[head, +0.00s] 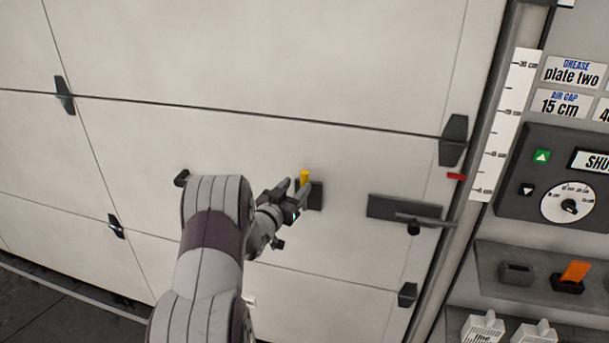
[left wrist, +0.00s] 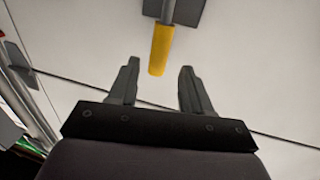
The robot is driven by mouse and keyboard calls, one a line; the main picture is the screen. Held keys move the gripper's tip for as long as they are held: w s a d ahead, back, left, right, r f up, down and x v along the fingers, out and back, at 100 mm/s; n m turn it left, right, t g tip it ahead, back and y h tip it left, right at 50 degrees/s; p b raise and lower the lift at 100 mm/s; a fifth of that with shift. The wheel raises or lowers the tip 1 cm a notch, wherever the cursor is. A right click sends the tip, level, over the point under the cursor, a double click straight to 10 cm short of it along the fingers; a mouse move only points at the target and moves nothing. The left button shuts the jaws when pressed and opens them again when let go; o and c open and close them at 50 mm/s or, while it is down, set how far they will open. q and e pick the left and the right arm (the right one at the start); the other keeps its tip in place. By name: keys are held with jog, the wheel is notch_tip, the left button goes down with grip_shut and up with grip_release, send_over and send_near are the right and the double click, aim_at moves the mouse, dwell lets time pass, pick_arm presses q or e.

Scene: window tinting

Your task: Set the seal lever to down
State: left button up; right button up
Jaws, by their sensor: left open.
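The seal lever has a yellow handle (head: 304,177) that points up from a dark plate (head: 316,197) on the pale panelled door. My left gripper (head: 294,188) is at the lever, in front of the door. In the left wrist view my gripper's two fingers (left wrist: 159,82) are spread apart. There the yellow handle (left wrist: 161,50) lies just beyond the fingertips, roughly centred on the gap, with nothing gripped. The fingers partly hide the lever's lower part in the head view. My right gripper is not in view.
A latch plate with a bar handle (head: 405,210) is to the right of the lever. A red marker (head: 456,177) and a white ruler (head: 506,125) are at the door's right edge. A control panel (head: 525,200) and a shelf (head: 490,262) with an orange-topped item stand further right.

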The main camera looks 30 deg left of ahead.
aim_at(303, 181)
pick_arm(q)
jog(key=w, duration=0.4)
jog(key=shift+w+d+p, duration=0.15)
jog(key=shift+w+p, duration=0.2)
jog(key=shift+p, duration=0.05)
jog(key=shift+w, duration=0.4)
grip_shut()
